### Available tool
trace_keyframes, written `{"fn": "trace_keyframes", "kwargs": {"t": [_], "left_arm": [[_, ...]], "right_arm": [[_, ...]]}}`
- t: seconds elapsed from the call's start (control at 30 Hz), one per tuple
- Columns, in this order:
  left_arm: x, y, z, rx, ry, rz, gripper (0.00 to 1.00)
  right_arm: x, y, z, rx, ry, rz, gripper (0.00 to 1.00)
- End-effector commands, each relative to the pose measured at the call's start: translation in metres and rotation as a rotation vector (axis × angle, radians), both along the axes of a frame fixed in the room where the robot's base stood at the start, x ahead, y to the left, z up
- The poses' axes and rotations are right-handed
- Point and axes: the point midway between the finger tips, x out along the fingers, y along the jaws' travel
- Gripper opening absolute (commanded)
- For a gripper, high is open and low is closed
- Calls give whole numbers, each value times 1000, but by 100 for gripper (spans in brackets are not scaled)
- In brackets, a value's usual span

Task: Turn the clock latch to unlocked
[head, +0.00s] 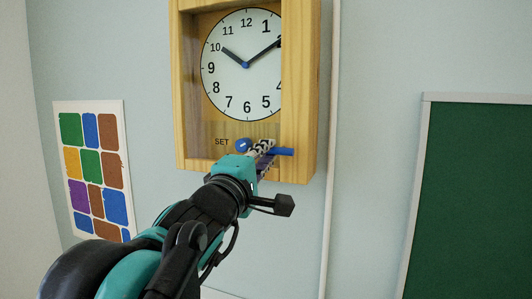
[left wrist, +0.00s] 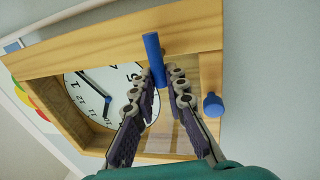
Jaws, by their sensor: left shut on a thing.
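The clock is a wooden case (head: 305,90) with a white numbered dial (head: 228,80) on the wall; its frame (left wrist: 100,48) appears tilted in the left wrist view. The latch is a blue bar (head: 284,152) at the case's lower right, lying about level in the head view. My left gripper (head: 262,148) reaches up from below and is shut on it. In the left wrist view the blue bar (left wrist: 152,50) sticks out between the fingertips (left wrist: 166,77). A round blue knob (head: 242,145) sits beside the word SET, left of the fingers. My right gripper is out of view.
A colour chart (head: 91,165) hangs on the wall to the left. A green board (head: 480,200) with a pale frame is at the right. A thin white strip (head: 330,150) runs down the wall beside the clock. A blue knob (left wrist: 213,104) sits close to the fingers in the left wrist view.

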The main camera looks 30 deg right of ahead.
Motion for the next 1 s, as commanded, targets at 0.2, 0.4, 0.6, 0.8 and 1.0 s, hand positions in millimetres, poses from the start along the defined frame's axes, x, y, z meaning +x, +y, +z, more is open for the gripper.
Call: {"fn": "trace_keyframes", "kwargs": {"t": [0.2,0.4,0.6,0.8,1.0], "left_arm": [[0,0,0,-12,12,0,0],[0,0,0,-13,13,-1,0],[0,0,0,-11,13,0,34],[0,0,0,-11,12,0,34],[-5,6,-1,-11,12,0,34]], "right_arm": [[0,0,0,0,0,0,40],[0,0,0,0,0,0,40],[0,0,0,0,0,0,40],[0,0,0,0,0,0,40],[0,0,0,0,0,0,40]]}}
